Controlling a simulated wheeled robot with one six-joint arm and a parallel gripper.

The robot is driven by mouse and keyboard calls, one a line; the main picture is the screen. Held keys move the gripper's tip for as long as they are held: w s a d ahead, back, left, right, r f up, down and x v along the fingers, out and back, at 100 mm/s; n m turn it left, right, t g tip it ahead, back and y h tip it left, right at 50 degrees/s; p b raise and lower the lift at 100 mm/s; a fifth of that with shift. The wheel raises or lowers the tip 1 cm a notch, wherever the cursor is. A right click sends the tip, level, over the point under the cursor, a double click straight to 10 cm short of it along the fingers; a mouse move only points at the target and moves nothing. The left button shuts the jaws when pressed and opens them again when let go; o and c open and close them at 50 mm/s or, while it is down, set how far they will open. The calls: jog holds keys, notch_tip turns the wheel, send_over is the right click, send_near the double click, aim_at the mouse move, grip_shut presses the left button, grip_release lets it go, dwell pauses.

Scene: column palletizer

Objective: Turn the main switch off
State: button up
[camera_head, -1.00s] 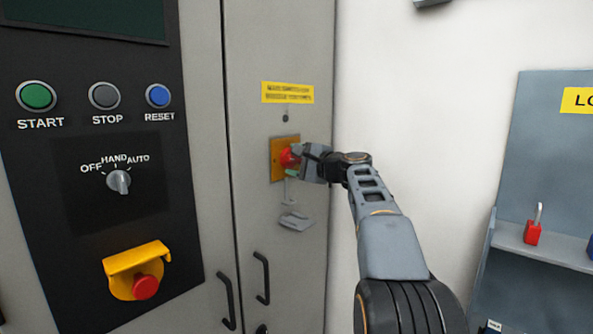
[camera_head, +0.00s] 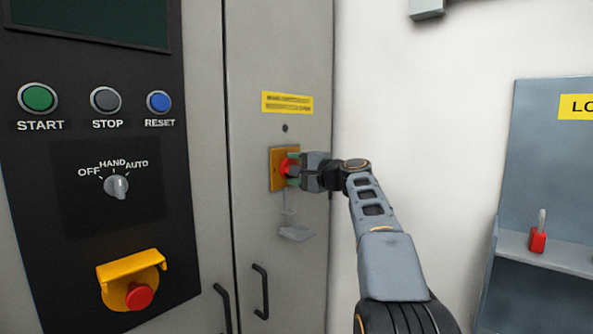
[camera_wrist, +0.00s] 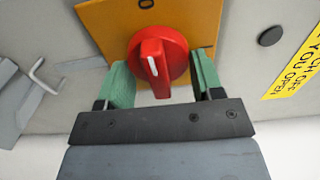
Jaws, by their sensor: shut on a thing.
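The main switch is a red rotary knob (camera_head: 285,166) with a white mark on a yellow-orange plate (camera_head: 276,182), on the narrow grey cabinet door. My gripper (camera_head: 292,171) is at the knob from the right, hiding part of it. In the wrist view the red knob (camera_wrist: 152,66) sits between my green fingertips, and my gripper (camera_wrist: 162,82) is shut on it. The knob's white mark points up towards a "0" on the plate (camera_wrist: 195,22) in that view, slightly tilted.
A yellow label (camera_head: 287,103) is above the switch, and a small grey hasp (camera_head: 295,232) hangs below it. Door handles (camera_head: 261,290) are lower down. The control panel (camera_head: 150,220) is at left. A red padlock (camera_head: 537,238) stands on a grey shelf (camera_head: 550,259) at right.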

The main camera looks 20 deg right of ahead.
jog(key=o, duration=0.9)
jog(key=shift+c, duration=0.2)
jog(key=b+v, duration=0.1)
jog(key=v, duration=1.2)
jog(key=shift+s+d+b, duration=0.2)
jog(key=shift+s+b, duration=0.15)
jog(key=shift+b, duration=0.05)
